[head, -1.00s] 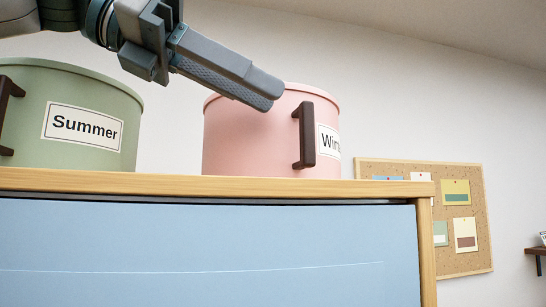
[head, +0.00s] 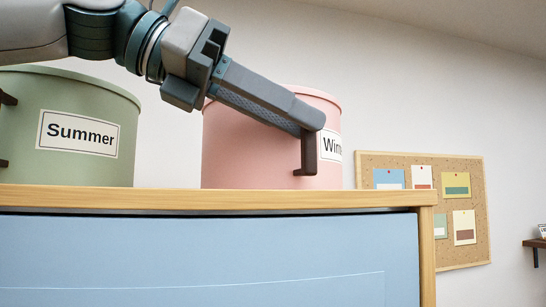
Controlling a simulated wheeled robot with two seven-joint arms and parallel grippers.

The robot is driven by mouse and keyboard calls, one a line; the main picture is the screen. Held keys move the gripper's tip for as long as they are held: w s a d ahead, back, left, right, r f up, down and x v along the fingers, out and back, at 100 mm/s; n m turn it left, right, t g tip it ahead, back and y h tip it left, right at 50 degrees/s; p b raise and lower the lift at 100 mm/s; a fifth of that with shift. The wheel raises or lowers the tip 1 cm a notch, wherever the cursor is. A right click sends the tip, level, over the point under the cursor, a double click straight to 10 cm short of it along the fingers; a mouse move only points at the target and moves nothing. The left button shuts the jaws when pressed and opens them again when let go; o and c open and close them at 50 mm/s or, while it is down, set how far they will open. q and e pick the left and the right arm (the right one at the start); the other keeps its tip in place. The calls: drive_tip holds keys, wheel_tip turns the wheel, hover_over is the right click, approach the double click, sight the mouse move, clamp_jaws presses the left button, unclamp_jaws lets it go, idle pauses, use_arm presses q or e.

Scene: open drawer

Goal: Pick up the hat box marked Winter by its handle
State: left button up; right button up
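The pink hat box (head: 240,155) stands on top of a wooden cabinet, right of centre. My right gripper is not in view.
A green hat box (head: 70,165) marked Summer stands at the left, under my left arm. The cabinet's wooden top edge (head: 200,199) runs below both boxes, above a blue front (head: 200,255). A cork board (head: 372,230) and a small shelf (head: 536,243) are at the right.

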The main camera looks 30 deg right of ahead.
use_arm(q)
drive_tip(key=shift+p+x, duration=0.4)
drive_tip(key=shift+x, duration=0.85)
drive_tip(key=shift+a, duration=0.1)
drive_tip(key=shift+c, duration=0.6)
drive_tip(key=shift+r, duration=0.1)
clamp_jaws()
